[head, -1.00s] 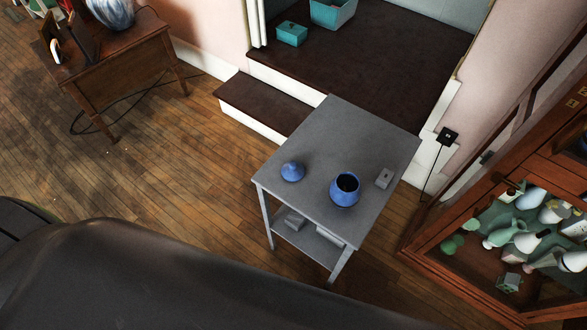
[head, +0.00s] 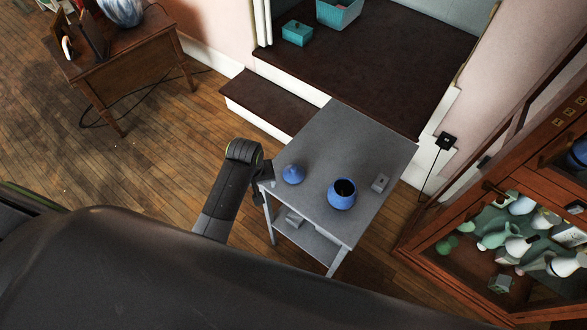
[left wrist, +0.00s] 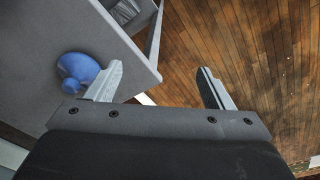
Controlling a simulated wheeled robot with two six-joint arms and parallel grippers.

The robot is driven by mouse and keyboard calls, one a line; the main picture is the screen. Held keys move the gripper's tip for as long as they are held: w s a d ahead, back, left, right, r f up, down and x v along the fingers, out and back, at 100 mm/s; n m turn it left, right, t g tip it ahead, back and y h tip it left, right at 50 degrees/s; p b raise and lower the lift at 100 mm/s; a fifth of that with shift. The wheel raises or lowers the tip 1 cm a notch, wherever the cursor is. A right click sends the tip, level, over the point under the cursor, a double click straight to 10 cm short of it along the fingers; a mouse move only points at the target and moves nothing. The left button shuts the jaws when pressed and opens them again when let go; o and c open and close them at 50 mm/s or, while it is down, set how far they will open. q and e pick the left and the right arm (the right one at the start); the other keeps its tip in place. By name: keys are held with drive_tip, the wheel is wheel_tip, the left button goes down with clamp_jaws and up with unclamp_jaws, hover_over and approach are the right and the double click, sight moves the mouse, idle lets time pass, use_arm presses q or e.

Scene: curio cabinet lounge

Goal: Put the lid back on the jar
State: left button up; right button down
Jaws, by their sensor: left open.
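The blue lid (head: 293,174), with a pointed knob, sits on the grey table (head: 335,130) near its left edge. It also shows in the left wrist view (left wrist: 78,70), just left of the left finger. The blue jar (head: 341,197) stands upright and uncovered on the table, right of the lid, with its dark mouth showing. My left gripper (head: 266,183) is at the table's left edge, beside the lid and apart from it. In the left wrist view my left gripper (left wrist: 158,86) is open and empty, with floor between its fingers. My right gripper is not in view.
A glass-fronted cabinet (head: 440,245) with several vases stands at the right. Dark steps (head: 280,105) lie behind the table. A wooden desk (head: 125,65) is at the back left. The table's far part is clear.

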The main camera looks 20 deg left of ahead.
use_arm(q)
drive_tip(key=w+d+r+n+g+p, duration=0.1)
drive_tip(key=w+d+r+n, duration=0.1)
drive_tip(key=w+d+r, duration=0.4)
drive_tip(key=w+d+r+n, duration=0.1)
drive_tip(key=w+d+r, duration=0.15)
drive_tip(key=r, duration=0.55)
drive_tip(key=b, duration=0.4)
approach(294, 168)
drive_tip(key=shift+n, duration=0.3)
wheel_tip(294, 168, down, 5)
drive_tip(key=shift+a+r+p, duration=0.1)
drive_tip(key=shift+a+p, duration=0.05)
drive_tip(key=shift+p, duration=0.25)
drive_tip(key=shift+w+f, duration=0.2)
drive_tip(key=shift+f, duration=2.7)
